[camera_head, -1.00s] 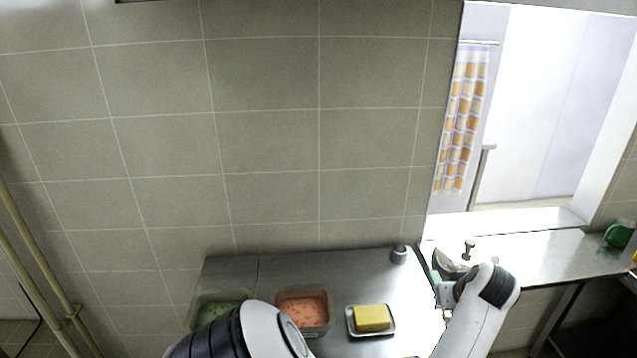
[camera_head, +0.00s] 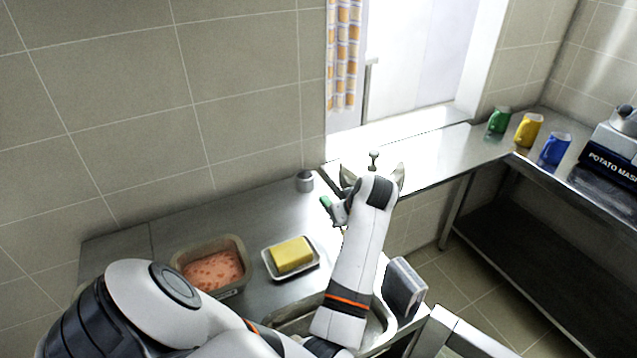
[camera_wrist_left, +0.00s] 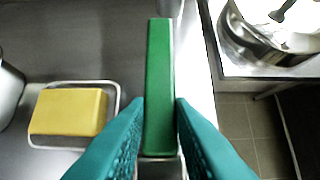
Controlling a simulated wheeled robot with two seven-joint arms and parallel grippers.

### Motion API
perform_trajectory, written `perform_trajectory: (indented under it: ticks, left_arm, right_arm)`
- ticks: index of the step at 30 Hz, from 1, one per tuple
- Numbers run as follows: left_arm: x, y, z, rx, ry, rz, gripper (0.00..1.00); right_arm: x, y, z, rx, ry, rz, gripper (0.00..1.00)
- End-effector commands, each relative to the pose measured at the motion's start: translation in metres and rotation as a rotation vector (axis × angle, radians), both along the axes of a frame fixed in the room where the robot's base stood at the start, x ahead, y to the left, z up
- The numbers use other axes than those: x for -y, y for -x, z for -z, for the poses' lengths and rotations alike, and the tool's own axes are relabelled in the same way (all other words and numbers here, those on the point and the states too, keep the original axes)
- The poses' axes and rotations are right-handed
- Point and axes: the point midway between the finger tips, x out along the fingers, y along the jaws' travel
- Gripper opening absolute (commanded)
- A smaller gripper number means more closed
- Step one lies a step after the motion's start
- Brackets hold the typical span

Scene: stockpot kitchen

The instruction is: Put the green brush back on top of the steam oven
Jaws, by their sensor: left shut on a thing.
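The green brush shows as a long green bar (camera_wrist_left: 158,75) between the teal fingers of my left gripper (camera_wrist_left: 160,115) in the left wrist view. The gripper is shut on it. In the head view a small green end of the brush (camera_head: 326,203) shows beside my left gripper (camera_head: 335,210), above the steel counter near its right edge. The rest of the brush is hidden there by the gripper and arm. I cannot make out the steam oven in either view. My right gripper is not in view.
A yellow sponge (camera_head: 291,254) lies in a white dish, beside a tub of reddish contents (camera_head: 240,249). A metal pot (camera_wrist_left: 241,38) stands on a steel surface right of the brush.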

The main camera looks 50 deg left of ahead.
Motion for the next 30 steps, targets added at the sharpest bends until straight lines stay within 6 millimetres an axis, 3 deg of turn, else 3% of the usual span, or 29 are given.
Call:
perform_trajectory:
  ticks: [4,16,29,30]
  left_arm:
    - [0.0,0.001,0.028,-0.006,0.001,0.001,0.0]
    - [0.0,0.001,0.077,-0.003,0.001,0.001,0.0]
    - [0.0,0.001,0.087,0.0,0.001,0.0,0.0]
    - [0.0,0.001,0.086,0.001,0.001,0.001,0.28]
  right_arm:
    - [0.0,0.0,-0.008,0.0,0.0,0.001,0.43]
    - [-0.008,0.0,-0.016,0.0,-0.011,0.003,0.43]
    - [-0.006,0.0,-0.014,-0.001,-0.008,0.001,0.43]
    - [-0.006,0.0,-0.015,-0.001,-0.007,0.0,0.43]
